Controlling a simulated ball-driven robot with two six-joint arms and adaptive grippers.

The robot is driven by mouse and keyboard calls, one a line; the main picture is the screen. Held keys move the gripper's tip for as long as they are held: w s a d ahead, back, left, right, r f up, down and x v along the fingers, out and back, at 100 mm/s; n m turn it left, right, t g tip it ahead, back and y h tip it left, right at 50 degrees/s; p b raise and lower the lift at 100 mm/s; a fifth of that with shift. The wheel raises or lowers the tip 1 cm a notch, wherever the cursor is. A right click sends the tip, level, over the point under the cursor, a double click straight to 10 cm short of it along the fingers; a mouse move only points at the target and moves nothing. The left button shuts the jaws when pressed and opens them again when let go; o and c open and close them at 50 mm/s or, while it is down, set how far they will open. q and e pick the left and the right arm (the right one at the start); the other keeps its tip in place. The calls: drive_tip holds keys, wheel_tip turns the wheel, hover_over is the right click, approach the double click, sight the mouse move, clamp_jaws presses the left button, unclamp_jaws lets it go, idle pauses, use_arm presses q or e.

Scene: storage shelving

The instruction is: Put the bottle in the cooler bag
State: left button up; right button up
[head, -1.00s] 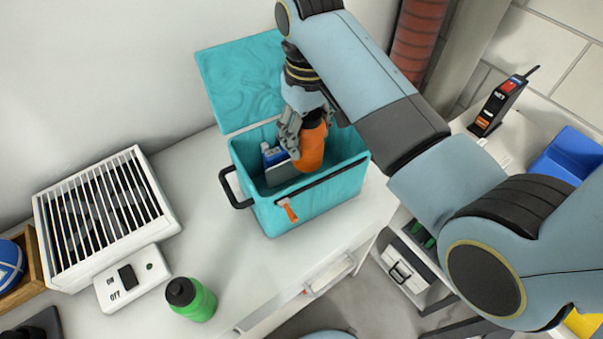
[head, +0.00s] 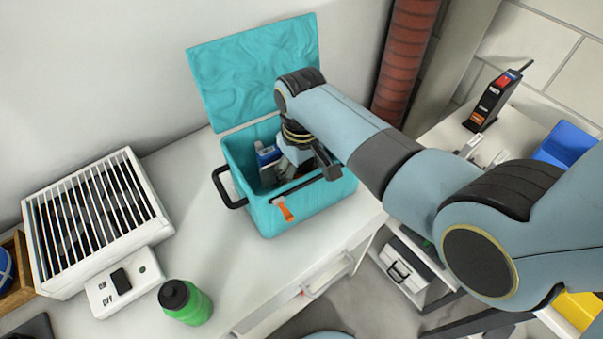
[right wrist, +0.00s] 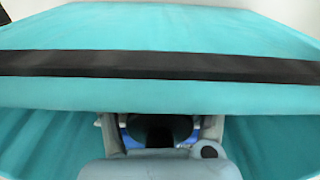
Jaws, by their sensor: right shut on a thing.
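The turquoise cooler bag (head: 325,202) stands open on the white counter, its lid (head: 250,75) raised at the back. My right gripper (head: 298,158) reaches down inside it and is shut on the orange bottle. The bottle is hidden behind the arm and the bag's front wall in the head view. In the right wrist view my gripper (right wrist: 160,125) is below the bag's rim (right wrist: 160,92), with a dark round shape between the fingers. A blue-and-white item (head: 267,154) lies in the bag, to the left of my gripper. My left gripper is out of view.
A green bottle (head: 187,304) with a black cap stands at the counter's front. A white slatted heater-like box (head: 95,220) and a switch box (head: 125,282) stand left. The counter between them and the bag is clear. A black handheld device (head: 492,98) stands right.

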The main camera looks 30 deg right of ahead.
drive_tip(key=shift+f, duration=0.1)
drive_tip(key=o, duration=1.4)
drive_tip(key=shift+c, duration=0.2)
wheel_tip(320, 180, up, 12)
drive_tip(key=shift+r+p, duration=0.15)
drive_tip(key=shift+p, duration=0.5)
drive_tip(key=shift+s, duration=0.1)
